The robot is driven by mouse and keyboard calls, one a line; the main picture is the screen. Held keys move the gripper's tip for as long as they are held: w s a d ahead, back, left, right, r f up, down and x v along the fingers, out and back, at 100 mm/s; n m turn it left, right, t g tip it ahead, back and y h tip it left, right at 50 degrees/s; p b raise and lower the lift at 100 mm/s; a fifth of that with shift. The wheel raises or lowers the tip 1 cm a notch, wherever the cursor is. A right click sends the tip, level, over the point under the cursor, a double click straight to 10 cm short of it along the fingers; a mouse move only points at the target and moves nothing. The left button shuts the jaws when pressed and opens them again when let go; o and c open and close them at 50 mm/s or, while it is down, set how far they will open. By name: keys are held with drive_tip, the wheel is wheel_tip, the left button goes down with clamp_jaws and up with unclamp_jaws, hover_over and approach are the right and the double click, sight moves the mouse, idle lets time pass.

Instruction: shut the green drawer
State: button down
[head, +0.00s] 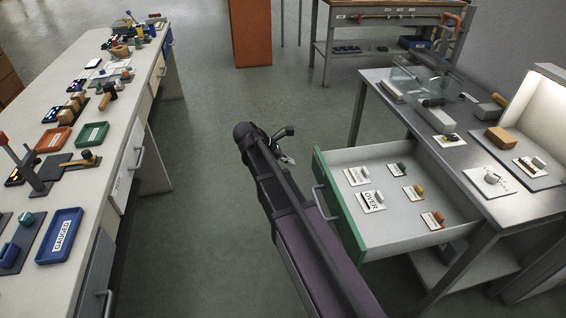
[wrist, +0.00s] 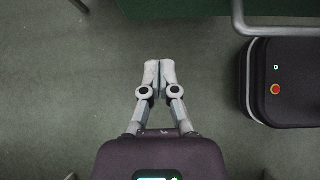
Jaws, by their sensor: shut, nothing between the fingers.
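The green drawer (head: 338,213) stands pulled well out from under the grey bench on the right in the head view. Its grey handle (head: 325,203) is on the green front, facing left. Labelled cards with small parts lie inside on the white floor. My gripper (head: 288,159) is in front of the drawer, just left of its far front corner and apart from it. In the wrist view my gripper (wrist: 159,72) has its fingertips together and empty. A strip of the green front (wrist: 185,8) and the handle (wrist: 240,22) show at the top, clear of the fingers.
The grey bench (head: 375,78) carries a clear guard, an orange-brown block (head: 500,138) and a lit panel. A long white workbench (head: 120,100) with trays (head: 60,237) and tools runs along the left. The floor (head: 195,170) between is clear. An orange cabinet (head: 250,35) stands behind.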

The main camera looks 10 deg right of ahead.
sight(316, 169)
drive_tip(key=shift+w+d+f+b, duration=0.1)
drive_tip(key=shift+d+f+b, duration=0.4)
drive_tip(key=shift+d, duration=0.7)
drive_tip(key=shift+s+d+f+b, duration=0.1)
drive_tip(key=shift+d+f+b, duration=0.4)
drive_tip(key=shift+d, duration=0.75)
drive_tip(key=shift+w+d+f+b, duration=0.1)
drive_tip(key=shift+d+f+b, duration=0.4)
drive_tip(key=shift+d, duration=0.7)
drive_tip(key=shift+f, duration=0.1)
